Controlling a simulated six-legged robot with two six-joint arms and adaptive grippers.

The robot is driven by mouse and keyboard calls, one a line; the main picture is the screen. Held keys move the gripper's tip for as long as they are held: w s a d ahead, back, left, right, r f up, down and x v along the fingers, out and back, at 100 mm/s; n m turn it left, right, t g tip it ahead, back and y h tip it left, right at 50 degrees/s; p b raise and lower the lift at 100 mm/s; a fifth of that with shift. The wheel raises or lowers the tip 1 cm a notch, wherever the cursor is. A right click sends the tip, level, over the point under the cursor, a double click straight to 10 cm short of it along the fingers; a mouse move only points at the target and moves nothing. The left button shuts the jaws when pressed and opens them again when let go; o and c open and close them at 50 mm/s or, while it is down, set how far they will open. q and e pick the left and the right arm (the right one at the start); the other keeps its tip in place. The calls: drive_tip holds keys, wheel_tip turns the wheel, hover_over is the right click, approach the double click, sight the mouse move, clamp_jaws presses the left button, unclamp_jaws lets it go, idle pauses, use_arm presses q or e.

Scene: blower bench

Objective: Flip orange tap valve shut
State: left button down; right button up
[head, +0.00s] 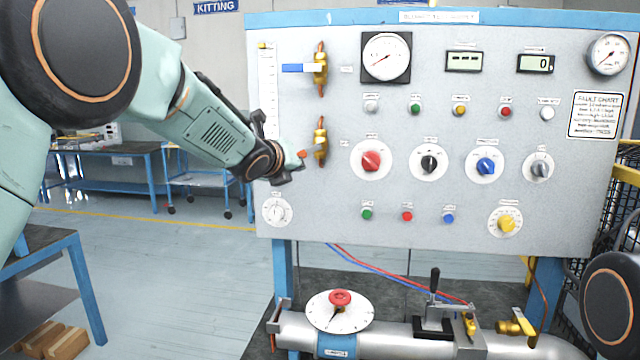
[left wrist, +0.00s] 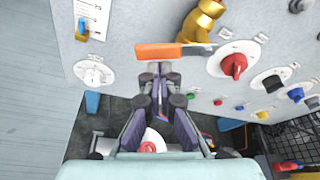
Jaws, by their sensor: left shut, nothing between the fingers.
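The orange tap valve has a brass body (head: 320,142) on the left part of the grey panel, and its orange lever (head: 302,154) points left, across the upright pipe. In the left wrist view the orange lever (left wrist: 158,51) lies level, left of the brass body (left wrist: 201,22). My left gripper (head: 287,172) is shut and empty, just below the lever's free end. In the left wrist view its fingertips (left wrist: 159,72) are just under the lever; I cannot tell whether they touch it. My right gripper is out of view.
A second brass valve with a blue lever (head: 298,68) sits above. A white dial (head: 277,210) is below the gripper, and a red knob (head: 371,161) is to the right. A silver pipe (head: 390,342) with a red-knobbed disc (head: 340,310) runs below the panel.

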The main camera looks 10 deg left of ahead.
use_arm(q)
drive_tip(key=shift+w+a+r+m+y+b, duration=0.35)
drive_tip(key=shift+a+r+m+y+b, duration=0.15)
drive_tip(key=shift+m+b, duration=0.6)
drive_tip(key=shift+d, duration=0.15)
drive_tip(key=shift+d+r, duration=0.15)
drive_tip(key=shift+d, duration=0.45)
